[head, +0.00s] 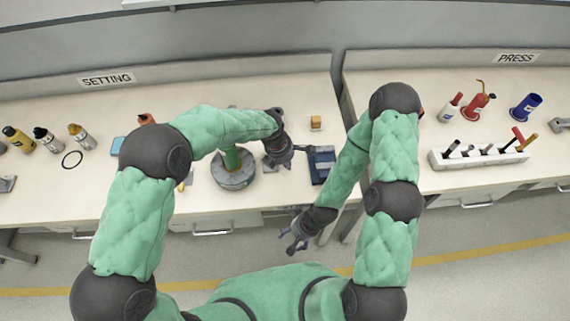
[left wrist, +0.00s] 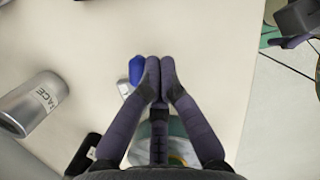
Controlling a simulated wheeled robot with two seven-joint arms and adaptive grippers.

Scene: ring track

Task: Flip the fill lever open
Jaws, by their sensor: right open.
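My left gripper (head: 278,158) is low over the left bench, between the green column on its round grey base (head: 234,180) and a dark blue block-like fixture (head: 321,165). In the left wrist view its fingers (left wrist: 160,64) are together, with nothing visible between them. A small blue piece (left wrist: 136,68) with a pale part below it is just left of the fingertips; I cannot tell whether they touch, or whether it is the fill lever. My right gripper (head: 294,241) is open and empty, in front of the bench edge.
An orange block (head: 316,123) is behind the blue fixture. Several bottles (head: 47,140) stand at far left.

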